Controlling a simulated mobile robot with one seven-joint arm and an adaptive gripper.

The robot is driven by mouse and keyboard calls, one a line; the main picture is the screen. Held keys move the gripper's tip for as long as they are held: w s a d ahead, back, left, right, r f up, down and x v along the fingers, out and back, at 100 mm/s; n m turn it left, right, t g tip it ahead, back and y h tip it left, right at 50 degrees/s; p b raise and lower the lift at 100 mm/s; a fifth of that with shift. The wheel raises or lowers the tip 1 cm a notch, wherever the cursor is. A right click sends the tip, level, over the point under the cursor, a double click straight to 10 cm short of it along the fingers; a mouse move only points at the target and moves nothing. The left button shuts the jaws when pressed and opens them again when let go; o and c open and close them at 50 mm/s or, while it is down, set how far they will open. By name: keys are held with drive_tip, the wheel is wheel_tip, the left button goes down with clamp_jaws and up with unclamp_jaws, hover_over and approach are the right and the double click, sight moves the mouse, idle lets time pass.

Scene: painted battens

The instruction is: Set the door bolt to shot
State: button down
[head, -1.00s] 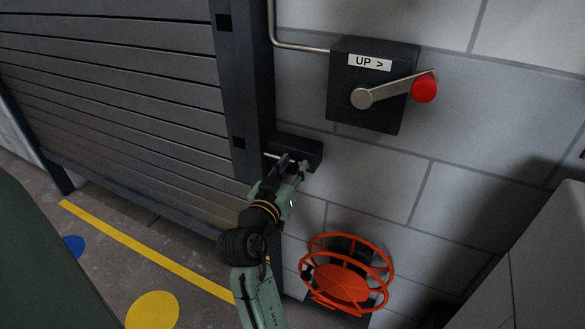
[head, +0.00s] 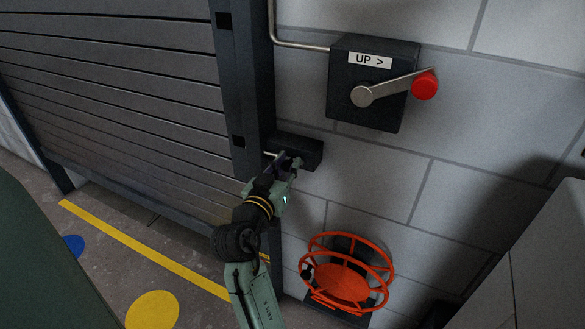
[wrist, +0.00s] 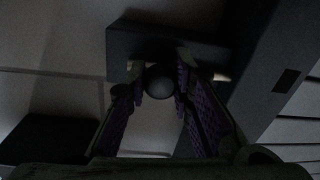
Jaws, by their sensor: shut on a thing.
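The door bolt's dark housing (head: 309,148) is fixed to the wall beside the door post, below the UP box. A short pale rod (head: 269,154) shows at its left end, towards the post. My gripper (head: 289,160) is at the front of the housing. In the wrist view, a round grey bolt knob (wrist: 159,82) sits between the two purple-padded fingers, and my gripper is shut on it. The fingers hide the knob in the head view. The housing also shows behind the fingers in the wrist view (wrist: 120,52).
The slatted shutter (head: 130,100) stands left of the dark post (head: 246,85), which has square holes. Above right is the UP box (head: 347,100) with a red-knobbed lever (head: 425,85).

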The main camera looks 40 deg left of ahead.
drive_tip(key=a, duration=0.3)
drive_tip(key=shift+s, duration=0.4)
drive_tip(key=c, duration=1.4)
unclamp_jaws()
drive_tip(key=shift+a, duration=0.1)
drive_tip(key=shift+o, duration=0.2)
drive_tip(key=v, duration=1.2)
